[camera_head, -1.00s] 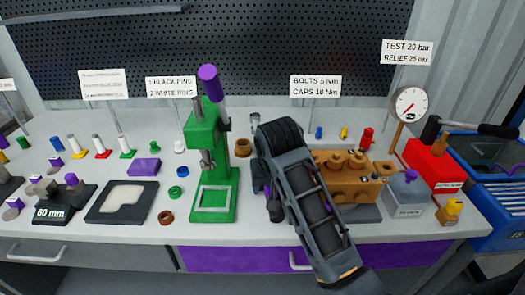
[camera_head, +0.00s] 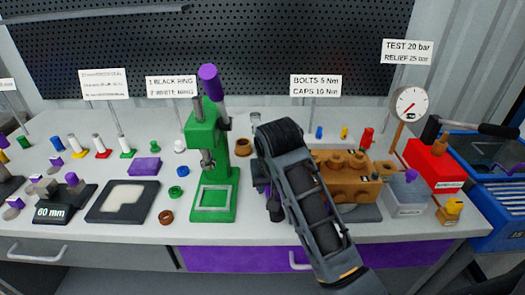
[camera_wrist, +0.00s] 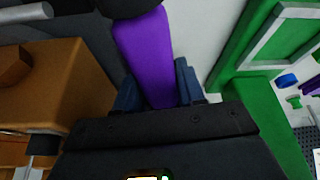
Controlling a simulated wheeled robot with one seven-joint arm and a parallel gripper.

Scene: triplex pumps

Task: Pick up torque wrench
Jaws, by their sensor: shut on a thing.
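The torque wrench shows in the wrist view as a purple handle (camera_wrist: 146,55) with a dark part at the top edge of the picture. My gripper (camera_wrist: 156,88) is shut on this handle, with one blue-grey finger on each side of it. In the head view my gripper (camera_head: 264,190) is low over the bench, between the green press and the orange pump block. My arm hides most of the wrench there. I cannot tell whether the wrench touches the bench.
The green press (camera_head: 212,150) with its purple lever stands close on the left. The orange pump block (camera_head: 345,178) is close on the right. A pressure gauge (camera_head: 410,103), a red box (camera_head: 433,163) and a blue crate (camera_head: 490,185) stand farther right. Small parts cover the left bench.

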